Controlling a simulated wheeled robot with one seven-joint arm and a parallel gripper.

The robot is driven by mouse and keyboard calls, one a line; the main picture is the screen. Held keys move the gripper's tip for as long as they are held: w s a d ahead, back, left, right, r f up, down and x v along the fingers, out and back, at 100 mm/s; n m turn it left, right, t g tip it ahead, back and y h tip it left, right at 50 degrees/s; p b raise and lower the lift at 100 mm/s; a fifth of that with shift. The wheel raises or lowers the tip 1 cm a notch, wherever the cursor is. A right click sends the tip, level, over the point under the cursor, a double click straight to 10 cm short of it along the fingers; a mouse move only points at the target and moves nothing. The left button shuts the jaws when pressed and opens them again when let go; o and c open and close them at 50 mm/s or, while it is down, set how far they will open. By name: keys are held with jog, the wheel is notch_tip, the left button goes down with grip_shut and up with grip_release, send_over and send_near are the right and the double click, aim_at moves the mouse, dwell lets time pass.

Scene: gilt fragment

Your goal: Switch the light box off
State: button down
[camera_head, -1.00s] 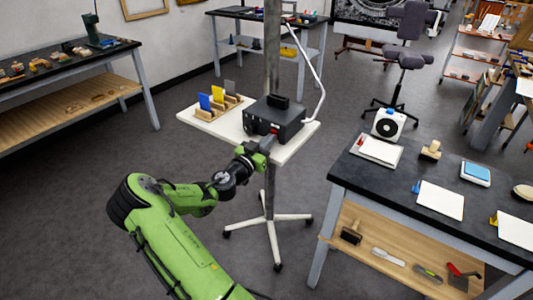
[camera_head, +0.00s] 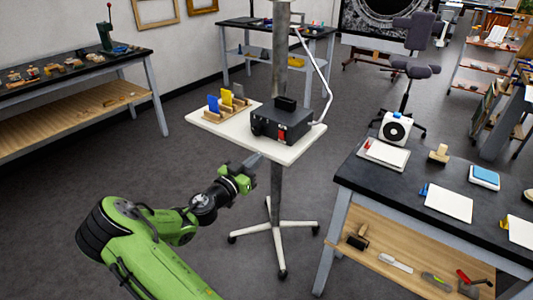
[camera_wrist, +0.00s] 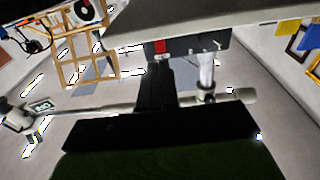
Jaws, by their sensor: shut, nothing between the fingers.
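The light box (camera_head: 282,122) is a black box on a white stand top. A red switch (camera_head: 281,133) shows on its front face. The red switch also shows in the wrist view (camera_wrist: 160,46), just beyond the finger tips. Whether the switch is set on or off is too small to tell. My gripper (camera_head: 257,161) is shut and empty, in front of and below the box near the stand top's front edge. It looks apart from the switch. In the wrist view the dark fingers (camera_wrist: 155,78) point toward the box's front.
Coloured plates in wooden holders (camera_head: 228,104) stand left of the box on the stand top (camera_head: 212,121). A pole (camera_head: 281,55) rises behind the box, with a pale cable at its right. A dark workbench (camera_head: 400,185) stands to the right. Open floor lies left of the stand.

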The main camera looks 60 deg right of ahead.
jog(key=a, duration=0.4)
jog(key=shift+w+a+f, duration=0.1)
jog(key=shift+w, duration=0.15)
